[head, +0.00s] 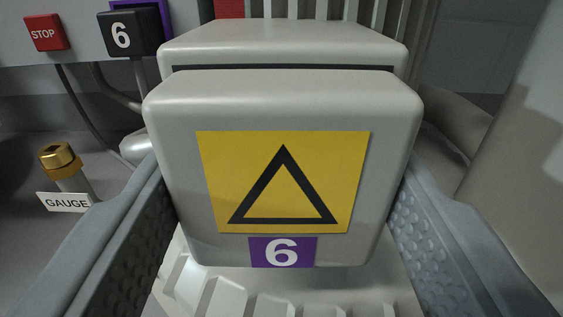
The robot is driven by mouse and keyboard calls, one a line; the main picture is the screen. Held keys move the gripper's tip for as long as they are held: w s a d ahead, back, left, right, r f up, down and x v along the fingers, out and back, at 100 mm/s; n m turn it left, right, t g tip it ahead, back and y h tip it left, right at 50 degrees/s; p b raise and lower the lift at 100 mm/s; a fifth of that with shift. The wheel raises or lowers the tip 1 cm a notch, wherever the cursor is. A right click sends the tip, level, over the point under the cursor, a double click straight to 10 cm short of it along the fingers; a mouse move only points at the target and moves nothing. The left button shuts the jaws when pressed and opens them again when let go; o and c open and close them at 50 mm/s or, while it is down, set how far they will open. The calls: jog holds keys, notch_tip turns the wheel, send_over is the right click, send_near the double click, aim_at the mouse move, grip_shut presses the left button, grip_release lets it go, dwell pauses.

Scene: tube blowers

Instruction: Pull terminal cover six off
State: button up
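Terminal cover six (180,150) is a rounded, pale grey box. It fills the middle of the head view. Its front bears a yellow sign (283,182) with a black triangle, and a purple label (282,251) with a white 6 below. My gripper (283,210) straddles it, with one grey dimpled finger along each side. Both fingers lie flush against the cover's side edges, with no gap that I can see. The fingertips are hidden behind its front face. A dark seam (283,68) runs between the cover and the grey housing (283,45) behind it.
At upper left are a red STOP button (46,32) and a black block marked 6 (130,32). Below them stand a brass fitting (60,157) and a GAUGE tag (65,202). Pale ribs (240,295) lie under the cover. A large pale rounded body (520,150) stands close at right.

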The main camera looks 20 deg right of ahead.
jog(key=shift+v, duration=2.95)
jog(key=shift+r, duration=0.1)
